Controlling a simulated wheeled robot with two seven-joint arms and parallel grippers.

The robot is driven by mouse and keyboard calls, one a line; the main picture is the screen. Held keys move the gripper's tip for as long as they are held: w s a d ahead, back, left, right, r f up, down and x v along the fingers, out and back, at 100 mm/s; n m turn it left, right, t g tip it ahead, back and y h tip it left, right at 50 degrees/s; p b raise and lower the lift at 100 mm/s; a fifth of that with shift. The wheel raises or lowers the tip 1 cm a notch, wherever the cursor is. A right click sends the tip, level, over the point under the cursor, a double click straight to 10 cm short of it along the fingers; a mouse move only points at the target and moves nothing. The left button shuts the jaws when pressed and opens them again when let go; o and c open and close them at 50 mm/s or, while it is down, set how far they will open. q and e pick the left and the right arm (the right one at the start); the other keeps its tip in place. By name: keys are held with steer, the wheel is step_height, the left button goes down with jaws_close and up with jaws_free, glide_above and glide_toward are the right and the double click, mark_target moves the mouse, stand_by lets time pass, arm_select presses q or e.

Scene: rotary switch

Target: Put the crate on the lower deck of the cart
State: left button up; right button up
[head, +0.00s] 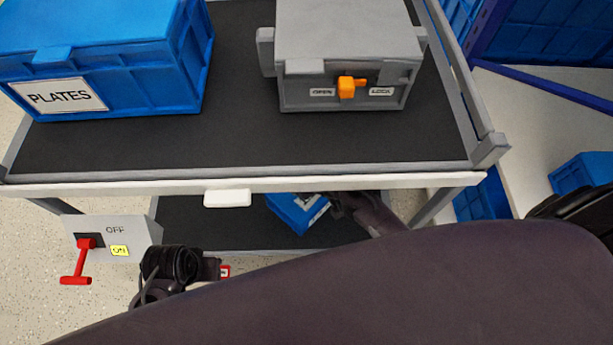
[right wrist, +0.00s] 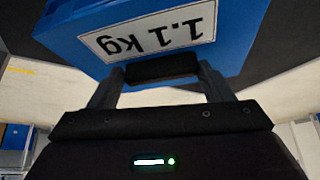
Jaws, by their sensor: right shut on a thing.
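The small blue crate (head: 290,211) shows in the head view below the cart's upper deck edge, over the dark lower deck (head: 200,222). The upper deck hides part of it. My right gripper (head: 338,203) is shut on the crate at its right side. In the right wrist view the crate (right wrist: 240,35) carries a white label reading 1.1 kg, upside down, with the gripper (right wrist: 162,70) against it. I cannot tell whether the crate touches the deck. My left gripper (head: 212,268) is near the lower deck's front edge, apart from the crate; its jaw opening is unclear.
The upper deck (head: 240,140) carries a blue PLATES crate (head: 110,60) and a grey box (head: 345,40) with an orange knob. An OFF/ON box with a red lever (head: 80,260) stands left. Blue bins (head: 580,180) are at right.

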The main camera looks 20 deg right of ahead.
arm_select(q)
steer(key=shift+r, duration=0.2)
arm_select(e)
steer(key=shift+w+r, duration=0.1)
steer(key=shift+w, duration=0.05)
steer(key=o, duration=1.8)
steer(key=shift+f, duration=0.3)
arm_select(q)
steer(key=shift+r, duration=0.1)
arm_select(e)
steer(key=shift+o, duration=1.2)
